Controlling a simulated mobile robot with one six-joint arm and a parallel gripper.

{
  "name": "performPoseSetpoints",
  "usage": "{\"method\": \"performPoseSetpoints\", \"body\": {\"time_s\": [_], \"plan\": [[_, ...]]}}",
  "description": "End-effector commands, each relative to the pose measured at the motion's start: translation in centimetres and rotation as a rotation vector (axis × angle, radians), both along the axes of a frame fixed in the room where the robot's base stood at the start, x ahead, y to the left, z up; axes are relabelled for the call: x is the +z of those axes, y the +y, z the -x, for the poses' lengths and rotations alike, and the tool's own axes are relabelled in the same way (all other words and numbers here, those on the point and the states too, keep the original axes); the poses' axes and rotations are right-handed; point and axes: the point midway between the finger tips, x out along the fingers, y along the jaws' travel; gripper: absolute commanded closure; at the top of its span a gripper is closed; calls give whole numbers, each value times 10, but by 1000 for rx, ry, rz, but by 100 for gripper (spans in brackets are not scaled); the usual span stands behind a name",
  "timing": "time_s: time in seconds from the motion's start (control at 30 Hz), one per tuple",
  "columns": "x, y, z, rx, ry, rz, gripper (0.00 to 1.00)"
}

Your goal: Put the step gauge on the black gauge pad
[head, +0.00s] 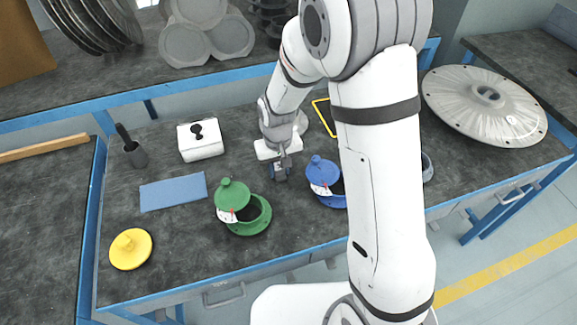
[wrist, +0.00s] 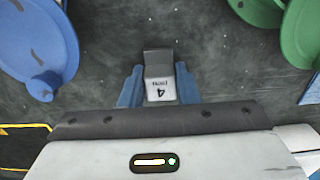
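The step gauge (wrist: 159,82) is a small grey stepped block with a "4" marked on its pale face. It sits between the blue fingers of my gripper (wrist: 160,90) in the wrist view, with both fingers against its sides. In the head view my gripper (head: 280,174) points down at the bench between the green and blue lidded pots. I cannot tell whether the gauge touches the bench. The black gauge pad (head: 323,117) appears as a yellow-outlined dark area behind my arm, which hides part of it. Its yellow edge also shows at the lower left of the wrist view (wrist: 22,126).
A green pot (head: 250,226) and a blue pot (head: 327,198) with tilted lids stand close to my gripper. A large metal disc (head: 484,105) lies right.

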Motion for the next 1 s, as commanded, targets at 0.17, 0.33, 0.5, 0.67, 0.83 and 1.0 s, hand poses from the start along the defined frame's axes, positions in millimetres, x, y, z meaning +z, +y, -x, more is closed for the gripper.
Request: {"method": "performPoseSetpoints", "body": {"time_s": [0.17,0.33,0.5,0.67,0.83,1.0], "plan": [[0,0,0,0,0,0,56],[0,0,0,1,0,0,51],[2,0,0,1,0,0,51],[20,1,-1,1,-5,-1,51],[57,1,-1,1,-6,-3,51],[92,1,-1,2,-5,-1,51]]}}
